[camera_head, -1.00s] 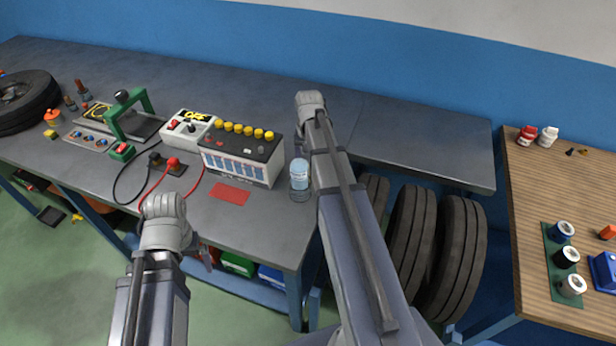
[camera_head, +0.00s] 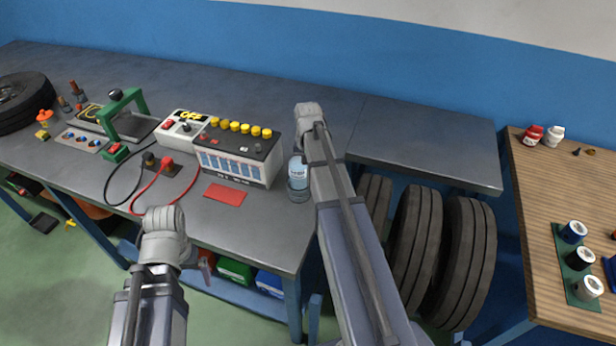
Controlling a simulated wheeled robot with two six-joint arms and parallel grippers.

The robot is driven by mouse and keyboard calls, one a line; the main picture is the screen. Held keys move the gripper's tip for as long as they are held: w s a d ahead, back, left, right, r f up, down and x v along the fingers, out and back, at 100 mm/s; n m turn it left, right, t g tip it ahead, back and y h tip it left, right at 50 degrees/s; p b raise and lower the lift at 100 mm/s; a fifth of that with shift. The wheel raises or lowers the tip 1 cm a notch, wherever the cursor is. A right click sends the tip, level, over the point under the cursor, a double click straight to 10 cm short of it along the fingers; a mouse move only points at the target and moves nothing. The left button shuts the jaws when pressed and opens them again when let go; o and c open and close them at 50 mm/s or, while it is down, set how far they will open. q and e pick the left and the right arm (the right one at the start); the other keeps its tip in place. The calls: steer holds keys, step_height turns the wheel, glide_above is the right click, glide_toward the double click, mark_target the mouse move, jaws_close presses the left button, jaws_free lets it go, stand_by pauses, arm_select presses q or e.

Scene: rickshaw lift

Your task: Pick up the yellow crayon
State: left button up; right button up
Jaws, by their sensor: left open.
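I cannot make out a yellow crayon for certain. A small yellow piece (camera_head: 42,134) lies on the dark workbench by the orange-topped item at the far left, too small to identify. Another small yellow piece (camera_head: 70,223) shows low beneath the bench at the left. My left gripper (camera_head: 163,222) is in front of the bench's near edge, right of both yellow pieces. It is open, with its fingers mostly hidden by the wrist. My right gripper (camera_head: 308,112) is over the bench beside the battery, seen from behind; its fingers are hidden.
A battery (camera_head: 235,165) with yellow caps, a clear bottle (camera_head: 298,175) and a red card (camera_head: 226,194) occupy the bench. Red and black cables (camera_head: 140,195) lie left of them. Tyres (camera_head: 415,240) stand below. A wooden table (camera_head: 545,215) is at right. The bench's back is clear.

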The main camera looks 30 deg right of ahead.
steer(key=shift+c, duration=0.2)
jaws_close()
arm_select(q)
steer(key=shift+r, duration=0.15)
arm_select(e)
steer(key=shift+r, duration=0.1)
stand_by(0.3)
